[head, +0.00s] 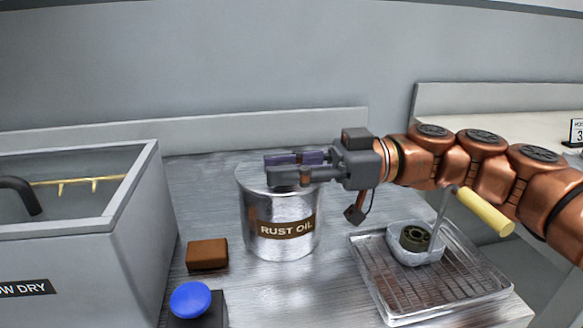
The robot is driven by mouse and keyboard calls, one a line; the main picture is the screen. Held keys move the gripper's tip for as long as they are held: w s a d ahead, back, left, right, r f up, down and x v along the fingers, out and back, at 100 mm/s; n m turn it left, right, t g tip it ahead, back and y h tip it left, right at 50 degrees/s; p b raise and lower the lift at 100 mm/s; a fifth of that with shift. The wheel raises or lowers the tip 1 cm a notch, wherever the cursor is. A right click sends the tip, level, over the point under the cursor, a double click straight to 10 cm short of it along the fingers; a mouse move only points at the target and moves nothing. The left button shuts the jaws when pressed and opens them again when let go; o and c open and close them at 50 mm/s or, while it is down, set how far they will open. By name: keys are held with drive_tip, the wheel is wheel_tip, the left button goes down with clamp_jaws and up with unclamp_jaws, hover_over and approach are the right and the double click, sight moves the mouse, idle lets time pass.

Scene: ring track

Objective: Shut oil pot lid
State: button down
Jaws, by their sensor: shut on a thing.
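The oil pot (279,238) is a shiny metal can with a brown "RUST OIL" label, standing upright on the metal bench. Its grey lid (249,178) lies over the top and looks about level. Whether its edge is fully seated is hard to tell. My gripper (290,168) reaches in from the right over the lid, its fingers lying sideways just above the top. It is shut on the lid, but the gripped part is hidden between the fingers.
A brown block (207,254) and a blue button (190,299) are left of the pot, beside a grey glass-topped dryer box (80,230). At right, a wire-rack tray (375,275) carries a small basket (428,256) with a dark ring part (414,238) and a yellow handle (484,210).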

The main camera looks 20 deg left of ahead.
drive_tip(key=shift+f, duration=0.15)
drive_tip(key=c, duration=1)
unclamp_jaws()
drive_tip(key=shift+r, duration=5.1)
